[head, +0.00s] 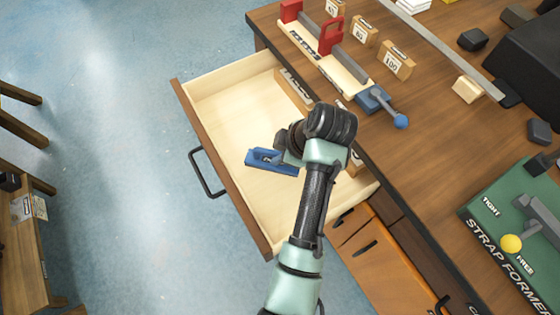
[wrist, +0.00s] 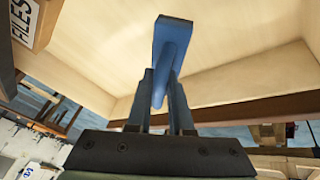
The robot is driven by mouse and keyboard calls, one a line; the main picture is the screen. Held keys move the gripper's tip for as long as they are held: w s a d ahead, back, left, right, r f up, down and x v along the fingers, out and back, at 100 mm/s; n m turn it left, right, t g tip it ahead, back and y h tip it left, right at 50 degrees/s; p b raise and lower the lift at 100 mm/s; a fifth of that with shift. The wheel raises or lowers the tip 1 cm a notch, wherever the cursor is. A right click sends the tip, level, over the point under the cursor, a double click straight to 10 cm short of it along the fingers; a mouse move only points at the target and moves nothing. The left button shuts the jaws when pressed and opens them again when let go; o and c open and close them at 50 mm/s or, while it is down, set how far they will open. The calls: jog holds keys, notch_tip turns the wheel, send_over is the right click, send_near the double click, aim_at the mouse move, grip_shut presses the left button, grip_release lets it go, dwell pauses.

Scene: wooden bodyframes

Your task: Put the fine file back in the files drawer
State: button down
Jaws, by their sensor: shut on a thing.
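The open drawer (head: 228,108) has a pale, mostly bare floor and stands out from the bench. A block lettered FILES (wrist: 32,20) shows at the upper left of the wrist view. My gripper (head: 285,152) is over the drawer, shut on a blue piece (head: 266,161) that I take for the fine file. In the wrist view, the fingers of my gripper (wrist: 160,82) clasp this blue piece (wrist: 174,32), and the pale drawer floor (wrist: 235,45) lies behind it. The head view does not show clearly whether it touches the drawer. Part of the drawer is hidden by my arm.
Numbered wooden blocks (head: 396,64) stand behind. A green strap former (head: 500,205) is at the right. Open floor (head: 110,150) lies left.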

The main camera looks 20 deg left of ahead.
aim_at(280, 166)
jog(key=shift+f, duration=2.8)
jog(key=c, duration=0.8)
grip_release()
